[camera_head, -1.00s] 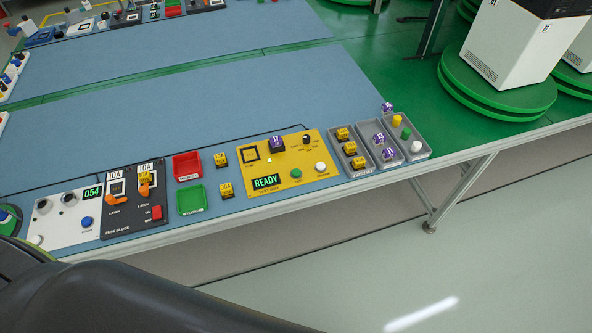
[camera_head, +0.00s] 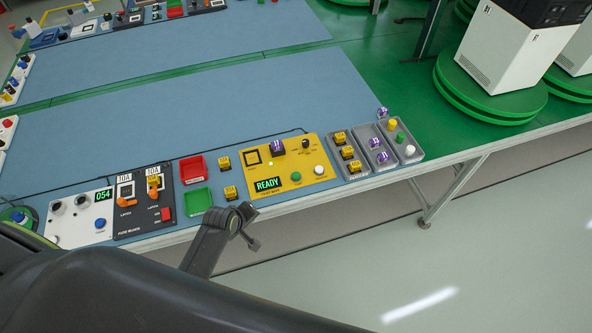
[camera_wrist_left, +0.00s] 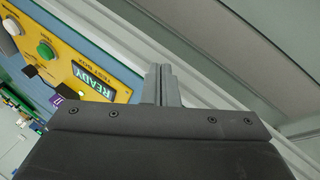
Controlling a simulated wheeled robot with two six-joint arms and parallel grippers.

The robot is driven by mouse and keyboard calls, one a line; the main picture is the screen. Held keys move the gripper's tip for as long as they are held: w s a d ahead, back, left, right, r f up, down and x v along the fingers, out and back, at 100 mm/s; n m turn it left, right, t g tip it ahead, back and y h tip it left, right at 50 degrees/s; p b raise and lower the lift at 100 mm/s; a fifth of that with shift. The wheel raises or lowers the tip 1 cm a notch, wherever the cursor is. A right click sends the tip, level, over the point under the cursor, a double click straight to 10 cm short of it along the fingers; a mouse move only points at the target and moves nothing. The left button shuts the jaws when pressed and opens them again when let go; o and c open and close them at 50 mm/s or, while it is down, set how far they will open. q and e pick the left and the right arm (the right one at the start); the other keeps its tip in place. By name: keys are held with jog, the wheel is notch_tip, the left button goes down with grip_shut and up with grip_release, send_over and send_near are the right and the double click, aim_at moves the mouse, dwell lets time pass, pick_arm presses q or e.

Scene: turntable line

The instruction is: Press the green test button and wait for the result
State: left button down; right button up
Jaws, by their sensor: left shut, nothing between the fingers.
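The yellow test box (camera_head: 262,187) sits near the table's front edge, its display (camera_head: 268,185) reading READY in green. The green test button (camera_head: 296,176) is right of the display, and also shows in the left wrist view (camera_wrist_left: 45,51). A white button (camera_head: 319,170) is beside it. A purple fuse (camera_head: 276,146) sits in the box's socket. My left gripper (camera_head: 253,243) is in front of the table edge, left of and apart from the button. Its fingers are together and empty in the left wrist view (camera_wrist_left: 163,85). My right gripper is not in view.
Grey trays (camera_head: 360,168) of fuses and pegs stand right of the box. Red (camera_head: 190,167) and green (camera_head: 197,201) bins, loose yellow fuses and a black fuse block (camera_head: 130,222) stand left. The blue mat behind (camera_head: 230,90) is clear.

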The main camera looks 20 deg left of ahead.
pick_arm(q)
jog(key=w+d+r+n, duration=0.1)
jog(key=w+r+n, duration=0.1)
jog(key=w, duration=0.2)
jog(key=w+d+r+n+t+h, duration=0.1)
jog(key=w+d+r+n, duration=0.1)
jog(key=w+r, duration=0.1)
jog(key=w+d+r+n+p, duration=0.1)
jog(key=w+d+r+n, duration=0.1)
jog(key=w, duration=0.2)
jog(key=shift+w+r+n+t+h, duration=0.25)
jog(key=shift+w+n+t+h, duration=0.05)
jog(key=shift+n+t, duration=0.1)
jog(key=w+d+r+n+t+h, duration=0.1)
jog(key=w+d+r+n, duration=0.2)
jog(key=w+r+n, duration=0.2)
jog(key=shift+w+d+r+p, duration=0.25)
jog(key=shift+w+r+p, duration=0.1)
jog(key=shift+w, duration=0.6)
jog(key=shift+f, duration=0.1)
jog(key=b, duration=0.9)
send_over(294, 177)
notch_tip(294, 177, down, 7)
jog(key=shift+r, duration=0.1)
jog(key=shift+f, duration=0.9)
jog(key=shift+f, duration=0.2)
